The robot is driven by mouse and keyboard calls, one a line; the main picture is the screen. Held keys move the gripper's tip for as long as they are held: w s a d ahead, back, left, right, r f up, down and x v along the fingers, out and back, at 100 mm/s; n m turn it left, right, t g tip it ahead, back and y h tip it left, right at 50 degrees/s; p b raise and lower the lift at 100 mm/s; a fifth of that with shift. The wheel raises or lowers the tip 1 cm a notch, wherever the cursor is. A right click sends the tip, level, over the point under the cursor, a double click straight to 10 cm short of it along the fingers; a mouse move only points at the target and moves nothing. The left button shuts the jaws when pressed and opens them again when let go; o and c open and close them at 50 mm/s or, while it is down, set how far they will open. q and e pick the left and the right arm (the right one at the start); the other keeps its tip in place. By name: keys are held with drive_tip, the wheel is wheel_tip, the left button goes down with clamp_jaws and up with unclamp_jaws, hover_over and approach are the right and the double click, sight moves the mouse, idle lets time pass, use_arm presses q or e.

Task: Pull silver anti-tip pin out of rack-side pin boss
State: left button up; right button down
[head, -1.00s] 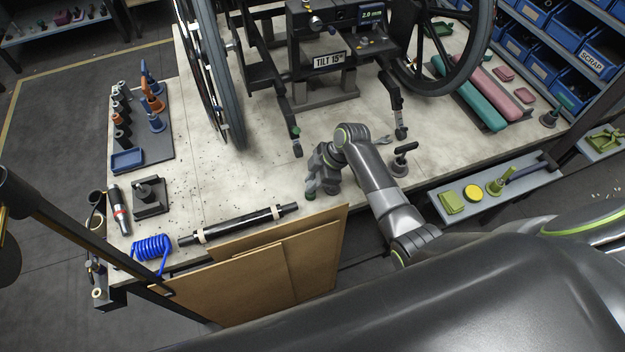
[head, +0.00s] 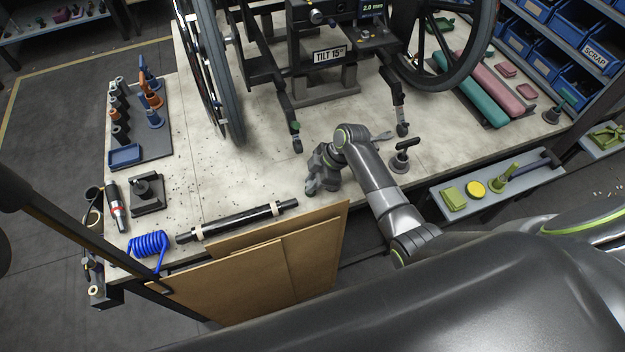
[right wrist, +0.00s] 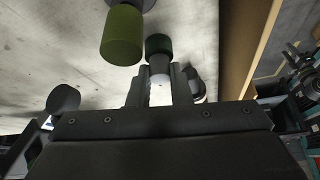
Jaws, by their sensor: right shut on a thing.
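My right gripper (head: 312,188) is low over the front middle of the bench, its fingers angled toward the front edge. In the right wrist view its fingers (right wrist: 160,92) are closed around a short silver-grey piece (right wrist: 159,66) with a dark green end (right wrist: 158,45). I cannot tell whether this is the anti-tip pin. An olive-green cylinder (right wrist: 122,36) is close by, apart from the fingers. The wheelchair frame (head: 325,85) stands behind; its rack-side leg (head: 401,118) is up and right of the gripper. I cannot make out a pin boss. My left gripper is not in view.
A black T-handled piece on a round base (head: 402,153) stands right of my forearm. Blue coiled hose (head: 149,245) is at left. Bare bench (head: 205,180) lies left of the gripper.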

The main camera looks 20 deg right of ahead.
drive_tip(key=c, duration=1.3)
unclamp_jaws()
drive_tip(key=shift+o, duration=0.2)
drive_tip(key=b+v, duration=0.2)
drive_tip(key=v, duration=1.5)
drive_tip(key=shift+d, duration=0.2)
